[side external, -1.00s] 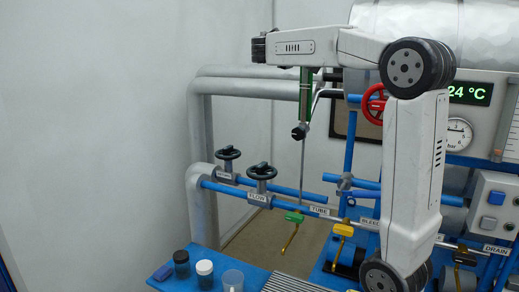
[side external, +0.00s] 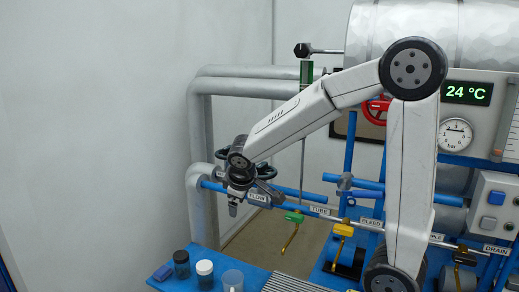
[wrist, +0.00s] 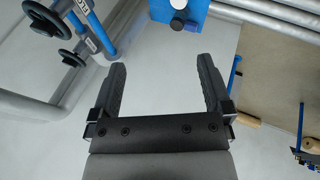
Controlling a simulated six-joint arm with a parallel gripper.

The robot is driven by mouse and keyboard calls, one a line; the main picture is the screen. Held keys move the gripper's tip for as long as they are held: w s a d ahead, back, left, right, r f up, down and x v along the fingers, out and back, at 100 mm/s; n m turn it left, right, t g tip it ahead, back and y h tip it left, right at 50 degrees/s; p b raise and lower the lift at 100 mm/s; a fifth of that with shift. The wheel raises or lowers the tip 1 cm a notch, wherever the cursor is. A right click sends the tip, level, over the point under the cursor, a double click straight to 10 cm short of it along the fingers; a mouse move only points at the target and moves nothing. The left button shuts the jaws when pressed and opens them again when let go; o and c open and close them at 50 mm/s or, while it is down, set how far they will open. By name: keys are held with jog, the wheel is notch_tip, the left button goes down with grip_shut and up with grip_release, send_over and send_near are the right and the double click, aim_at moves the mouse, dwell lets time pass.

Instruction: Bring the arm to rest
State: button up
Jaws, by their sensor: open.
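My gripper (wrist: 163,88) is open and empty in the wrist view, its two dark fingers spread wide over bare floor. In the side view my gripper (side external: 233,208) points down at the end of the lowered forearm. It appears in front of the black valve handwheels and partly hides them, above the left end of the blue bench. I cannot tell from this view how far apart the gripper and the valves are. In the wrist view the handwheels (wrist: 47,17) lie to the upper left, clear of the fingers.
Blue pipes (side external: 320,207) with labels run behind the arm. The blue bench (side external: 255,275) carries a dark jar (side external: 181,265), a white-lidded jar (side external: 204,275), a clear cup (side external: 232,280) and a blue block (side external: 163,272). A red handwheel (side external: 376,108) is partly hidden by my arm. Left is open.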

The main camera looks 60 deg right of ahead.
jog(key=s+a+f+m+g+y, duration=0.1)
jog(key=s+a+f+y, duration=0.3)
jog(key=s+a+f, duration=0.5)
jog(key=a+f, duration=0.2)
jog(key=a, duration=0.1)
jog(key=shift+a+m+y, duration=0.25)
jog(key=shift+m+y, duration=0.05)
dwell(0.3)
